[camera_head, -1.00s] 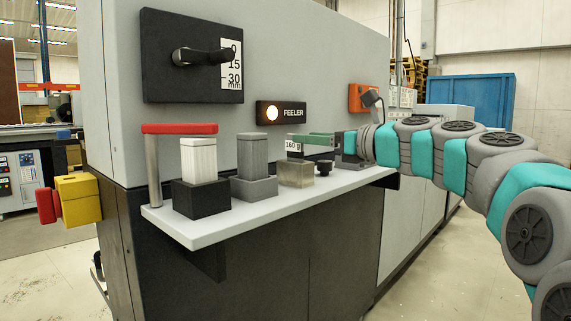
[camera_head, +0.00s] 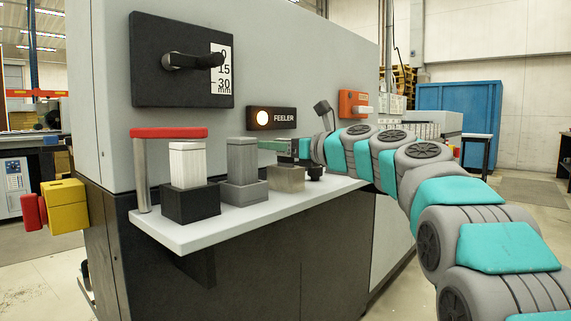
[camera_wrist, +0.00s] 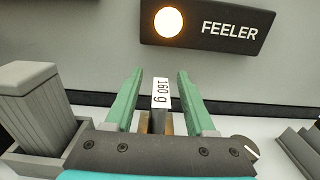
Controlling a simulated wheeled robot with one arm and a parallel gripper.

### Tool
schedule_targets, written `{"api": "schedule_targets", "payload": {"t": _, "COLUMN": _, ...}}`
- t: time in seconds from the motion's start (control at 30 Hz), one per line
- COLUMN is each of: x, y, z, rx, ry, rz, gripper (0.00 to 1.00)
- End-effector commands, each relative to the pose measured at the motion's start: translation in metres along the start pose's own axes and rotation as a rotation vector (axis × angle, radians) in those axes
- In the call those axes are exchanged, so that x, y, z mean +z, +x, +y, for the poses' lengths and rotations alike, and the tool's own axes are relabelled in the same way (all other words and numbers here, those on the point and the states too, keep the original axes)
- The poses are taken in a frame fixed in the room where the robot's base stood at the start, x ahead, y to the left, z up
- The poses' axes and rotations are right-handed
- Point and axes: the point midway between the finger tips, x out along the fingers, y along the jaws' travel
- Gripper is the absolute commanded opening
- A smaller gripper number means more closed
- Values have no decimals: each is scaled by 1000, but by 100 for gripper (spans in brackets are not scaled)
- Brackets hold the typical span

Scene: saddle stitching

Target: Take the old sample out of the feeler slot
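The old sample, a thin upright card with a "160 g" label (camera_wrist: 160,92), stands in the feeler slot, a small metal block (camera_head: 286,180) on the shelf. In the wrist view my gripper (camera_wrist: 158,78) is open, with one green finger on each side of the card and a gap on both sides. In the head view my gripper (camera_head: 277,146) is just above the metal block, and its finger hides the card. The FEELER panel (camera_head: 271,118) with a lit lamp is on the wall above.
On the white shelf (camera_head: 235,223), left of the slot, stand a grey holder (camera_head: 244,192) and a black holder (camera_head: 190,204), each with an upright stack. A red-topped post (camera_head: 168,132) stands at the left end. A dark knob (camera_head: 316,173) is right of the slot.

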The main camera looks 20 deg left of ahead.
Motion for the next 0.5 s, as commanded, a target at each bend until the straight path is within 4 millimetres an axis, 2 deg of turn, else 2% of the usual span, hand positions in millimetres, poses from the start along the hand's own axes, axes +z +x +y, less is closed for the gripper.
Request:
{"api": "schedule_targets", "payload": {"t": 0.07, "x": 0, "y": 0, "z": 0, "rx": 0, "ry": 0, "rz": 0, "gripper": 47}}
{"api": "schedule_targets", "payload": {"t": 0.5, "x": 0, "y": 0, "z": 0, "rx": 0, "ry": -1, "rz": 1, "gripper": 0}}
